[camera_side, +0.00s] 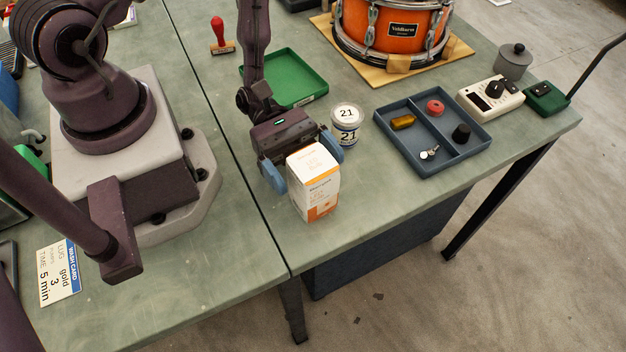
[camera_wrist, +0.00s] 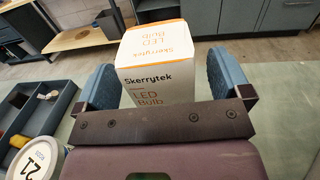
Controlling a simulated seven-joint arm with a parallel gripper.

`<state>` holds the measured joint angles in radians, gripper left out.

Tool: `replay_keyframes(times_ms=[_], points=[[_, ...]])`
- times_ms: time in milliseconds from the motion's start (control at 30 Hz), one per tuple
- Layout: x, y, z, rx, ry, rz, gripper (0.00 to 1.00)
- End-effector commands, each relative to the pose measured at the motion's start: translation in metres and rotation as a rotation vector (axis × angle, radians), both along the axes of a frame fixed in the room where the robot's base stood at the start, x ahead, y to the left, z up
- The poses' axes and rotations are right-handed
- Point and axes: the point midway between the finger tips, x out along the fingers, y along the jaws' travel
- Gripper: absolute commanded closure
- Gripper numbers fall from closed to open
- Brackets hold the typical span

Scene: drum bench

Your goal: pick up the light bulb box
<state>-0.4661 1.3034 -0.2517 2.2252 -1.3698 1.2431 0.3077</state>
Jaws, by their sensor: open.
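The light bulb box (camera_side: 314,182) is a white carton with orange parts, standing upright near the front edge of the green bench. In the wrist view the box (camera_wrist: 155,65) shows the words "Skerrytek LED Bulb" and stands between the two blue fingers. My gripper (camera_side: 302,160) is open, low over the bench, with one blue finger on each side of the box. In the wrist view clear gaps show between the box and the fingers of my gripper (camera_wrist: 168,82), wider on the right. The lower part of the box is hidden there by my gripper's body.
A white tub marked 21 (camera_side: 346,124) stands close to the right finger. A blue-grey divided tray (camera_side: 428,168) with small parts lies further right. A green tray (camera_side: 311,77) and an orange drum (camera_side: 393,30) are behind. The bench's front edge is close to the box.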

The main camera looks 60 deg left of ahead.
Motion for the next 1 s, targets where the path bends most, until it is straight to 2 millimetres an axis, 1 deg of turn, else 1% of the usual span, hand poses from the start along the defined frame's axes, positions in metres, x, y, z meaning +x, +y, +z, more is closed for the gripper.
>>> replay_keyframes(times_ms=[33, 133, 233, 400, 433, 467, 500, 567, 600, 633, 667, 1000], points=[[0.000, -0.008, 0.000, -0.001, 0.000, -0.002, 0.04], [0.001, -0.017, 0.000, 0.000, 0.000, -0.002, 0.04], [0.002, -0.020, 0.000, 0.001, 0.000, 0.000, 0.04], [0.002, -0.020, 0.000, 0.001, -0.001, 0.001, 0.04], [0.002, -0.020, 0.000, 0.001, -0.001, 0.001, 0.09], [0.002, -0.020, 0.000, 0.001, -0.001, 0.001, 0.16], [0.002, -0.020, 0.000, 0.001, -0.001, 0.000, 0.25], [0.002, -0.020, 0.000, 0.001, -0.001, 0.000, 0.39], [0.002, -0.020, 0.000, 0.001, -0.001, 0.000, 0.48], [0.002, -0.020, 0.000, 0.001, -0.001, 0.000, 0.55], [0.002, -0.020, 0.000, 0.001, -0.001, 0.000, 0.58], [0.003, -0.020, 0.003, 0.000, -0.002, 0.001, 0.58]])
